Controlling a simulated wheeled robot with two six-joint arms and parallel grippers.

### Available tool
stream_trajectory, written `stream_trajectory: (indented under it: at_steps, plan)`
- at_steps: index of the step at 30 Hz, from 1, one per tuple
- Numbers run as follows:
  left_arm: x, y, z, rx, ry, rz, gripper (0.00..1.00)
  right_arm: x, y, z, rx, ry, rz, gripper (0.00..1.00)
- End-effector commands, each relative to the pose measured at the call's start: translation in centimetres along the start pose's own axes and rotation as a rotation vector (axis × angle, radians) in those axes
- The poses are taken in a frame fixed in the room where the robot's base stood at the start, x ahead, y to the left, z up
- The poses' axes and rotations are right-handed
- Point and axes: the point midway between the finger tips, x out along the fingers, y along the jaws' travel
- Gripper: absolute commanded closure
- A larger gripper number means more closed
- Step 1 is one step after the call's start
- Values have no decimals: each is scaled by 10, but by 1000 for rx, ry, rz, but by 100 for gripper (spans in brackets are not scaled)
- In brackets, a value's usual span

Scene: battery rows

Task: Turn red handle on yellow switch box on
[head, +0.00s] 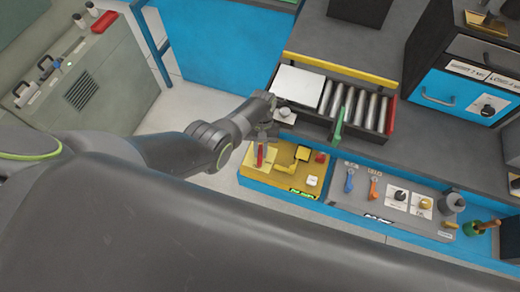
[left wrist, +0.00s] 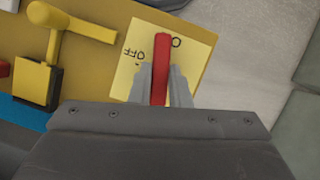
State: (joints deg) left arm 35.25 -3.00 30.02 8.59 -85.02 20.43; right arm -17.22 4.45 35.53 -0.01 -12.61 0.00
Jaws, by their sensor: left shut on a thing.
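The yellow switch box (head: 250,172) stands on the blue-edged bench at the middle of the head view; its yellow face also shows in the left wrist view (left wrist: 100,20). The red handle (left wrist: 161,60) sits over a pale label (left wrist: 197,60) on that face. "OFF" reads beside the handle on its left. An "O" shows by its upper right, with the rest of that word hidden. My left gripper (left wrist: 161,82) is shut on the red handle, one finger on each side. In the head view my left gripper (head: 262,142) is over the box's left end. My right gripper is out of view.
A yellow lever (left wrist: 55,40) and a red knob (head: 320,157) are on the same box. To its right is a grey panel (head: 340,205) with blue and orange levers and knobs. Behind it, a conveyor with rollers (head: 350,105) stands close to my left wrist.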

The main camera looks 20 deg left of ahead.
Motion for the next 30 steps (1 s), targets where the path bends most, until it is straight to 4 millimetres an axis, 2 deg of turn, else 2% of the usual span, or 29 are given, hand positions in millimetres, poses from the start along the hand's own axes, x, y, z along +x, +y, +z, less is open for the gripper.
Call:
stream_trajectory:
  at_steps: [12,30]
  plan:
    - [1,2,0,212,0,-87,100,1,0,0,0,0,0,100]
    - [1,2,0,256,1,-106,100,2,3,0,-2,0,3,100]
